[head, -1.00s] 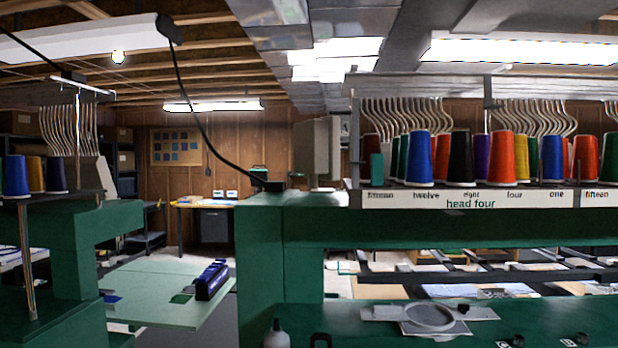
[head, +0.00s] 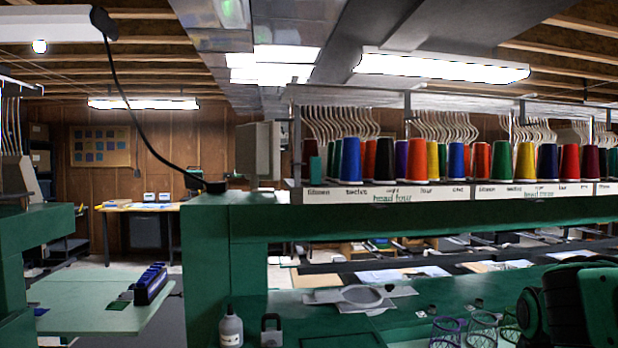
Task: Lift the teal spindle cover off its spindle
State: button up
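A small teal cylinder (head: 314,169), which looks like the teal spindle cover, stands upright at the left end of the thread rack (head: 383,195), above the label "fifteen". It is shorter than the thread cones beside it, and a dark red cone shows partly behind it. The spindle inside it is hidden. I cannot make out my gripper in the head view, and nothing is seen touching the cover.
Several colored cones, including a blue cone (head: 350,160), crowd the rack right of the cover. A green machine column (head: 207,265) stands below left. A dark green-black object (head: 585,305) fills the lower right.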

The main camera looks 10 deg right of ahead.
aim_at(315, 161)
jog(key=z, duration=0.3)
jog(key=k, duration=0.95)
jog(key=u, duration=0.65)
jog(key=i, duration=1)
